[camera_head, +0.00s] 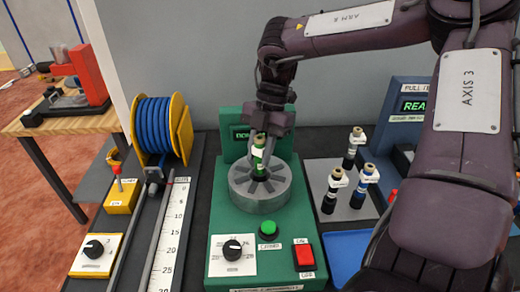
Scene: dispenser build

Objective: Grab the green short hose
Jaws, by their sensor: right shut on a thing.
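The green short hose (258,155) is a black piece with a green band and a white label. It stands upright at the centre of the round grey slotted chuck (260,200) on the green machine (235,215). My right gripper (262,145) comes down from above and is shut on the hose's upper part. The hose's lower end is hidden in the chuck, so I cannot tell how deep it sits. My left gripper is not in view.
Short hoses with white (335,185) and blue (364,180) bands, plus another dark one (355,145), stand on a grey plate at the right. A blue hose reel (158,125) and a ruler (170,230) are at the left. A blue tray (343,255) lies front right.

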